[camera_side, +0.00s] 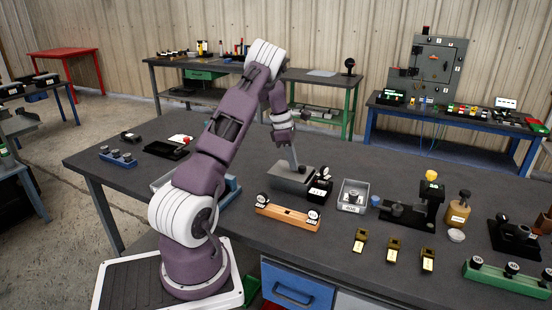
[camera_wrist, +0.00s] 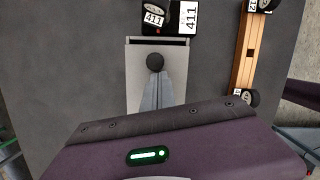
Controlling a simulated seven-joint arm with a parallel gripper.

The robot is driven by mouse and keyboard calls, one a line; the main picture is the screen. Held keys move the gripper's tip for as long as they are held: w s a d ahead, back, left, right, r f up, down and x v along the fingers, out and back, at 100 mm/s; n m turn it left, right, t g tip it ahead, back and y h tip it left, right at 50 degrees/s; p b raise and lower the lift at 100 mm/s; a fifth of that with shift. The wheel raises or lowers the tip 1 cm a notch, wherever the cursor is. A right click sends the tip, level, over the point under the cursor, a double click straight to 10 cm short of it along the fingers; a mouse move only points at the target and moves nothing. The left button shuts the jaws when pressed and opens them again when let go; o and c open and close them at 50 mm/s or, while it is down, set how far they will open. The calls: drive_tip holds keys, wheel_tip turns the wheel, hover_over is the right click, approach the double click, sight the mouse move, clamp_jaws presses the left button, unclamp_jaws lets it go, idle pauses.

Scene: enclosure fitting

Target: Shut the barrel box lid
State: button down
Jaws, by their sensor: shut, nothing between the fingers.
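The barrel box, as I take it, is a grey box (camera_side: 290,180) near the middle of the bench; its label is not visible. In the wrist view its pale flat lid (camera_wrist: 174,75) carries a round dark knob (camera_wrist: 155,62). A narrow dark gap shows along the box's far end, beside the 411 block, so the lid looks nearly but not fully across. My gripper (camera_side: 294,169) is shut and empty, pointing down over the lid. In the wrist view its fingertips (camera_wrist: 155,76) are right behind the knob, on the side away from the gap; contact cannot be told.
A black block marked 411 (camera_side: 319,191) stands close to the box's gap end. A wooden rail with black round ends (camera_side: 287,216) lies in front. A clear labelled bin (camera_side: 353,195) stands to the right. Bench left of the box is fairly clear.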

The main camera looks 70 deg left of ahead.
drive_tip(key=shift+w+d, duration=0.8)
drive_tip(key=shift+d, duration=0.05)
drive_tip(key=s+a, duration=0.2)
drive_tip(key=s, duration=0.1)
drive_tip(key=shift+s+a, duration=0.1)
drive_tip(key=shift+s, duration=0.15)
drive_tip(key=s+v, duration=0.1)
drive_tip(key=v, duration=0.9)
drive_tip(key=w+d+r+m, duration=0.1)
drive_tip(key=d+r+m, duration=0.3)
drive_tip(key=d, duration=0.5)
drive_tip(key=w+d+r+m+t, duration=0.1)
drive_tip(key=d+r+m, duration=0.4)
drive_tip(key=d, duration=0.3)
drive_tip(key=w+d+r+m, duration=0.1)
drive_tip(key=d+r+m, duration=0.3)
drive_tip(key=d, duration=0.5)
drive_tip(key=s+d+f+m+t+y, duration=0.1)
drive_tip(key=s+d+f+m+t, duration=0.1)
drive_tip(key=s+d+m, duration=1.5)
drive_tip(key=shift+f, duration=0.35)
